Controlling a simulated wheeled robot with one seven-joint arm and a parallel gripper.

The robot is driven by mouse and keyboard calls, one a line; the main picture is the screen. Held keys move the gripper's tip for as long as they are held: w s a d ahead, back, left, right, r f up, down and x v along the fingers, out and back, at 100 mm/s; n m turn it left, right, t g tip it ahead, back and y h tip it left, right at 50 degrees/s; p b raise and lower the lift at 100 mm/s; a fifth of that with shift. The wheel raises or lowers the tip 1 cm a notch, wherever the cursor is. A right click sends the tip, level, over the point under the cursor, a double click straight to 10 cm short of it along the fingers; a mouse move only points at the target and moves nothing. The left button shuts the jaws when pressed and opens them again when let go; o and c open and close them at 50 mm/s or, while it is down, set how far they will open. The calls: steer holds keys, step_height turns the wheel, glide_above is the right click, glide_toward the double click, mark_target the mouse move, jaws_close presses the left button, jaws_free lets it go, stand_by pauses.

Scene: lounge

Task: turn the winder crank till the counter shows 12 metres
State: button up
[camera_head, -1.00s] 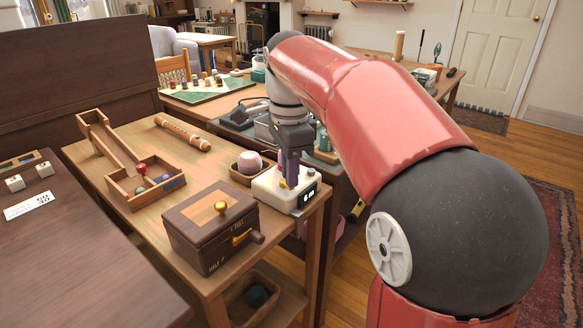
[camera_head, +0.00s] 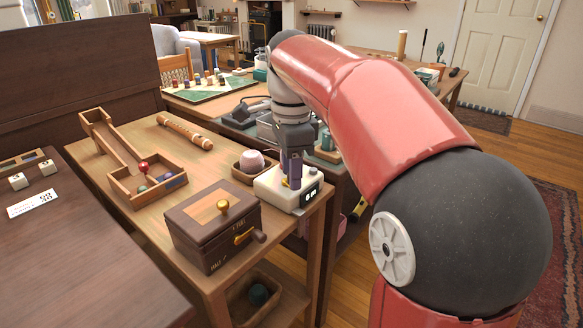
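The winder (camera_head: 272,192) is a small cream box near the right edge of the wooden table. A dark counter display (camera_head: 311,194) with light digits is on its right side; the digits are too small to read surely. The fingers and the arm hide most of the crank. I cannot tell whether the fingers are closed on it.
A dark wooden box with a brass knob (camera_head: 222,206) stands in front of the winder. A bowl with a pink ball (camera_head: 251,162) is just behind it.

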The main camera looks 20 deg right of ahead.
step_height(320, 180, up, 8)
steer(key=shift+f, duration=0.1)
stand_by(0.4)
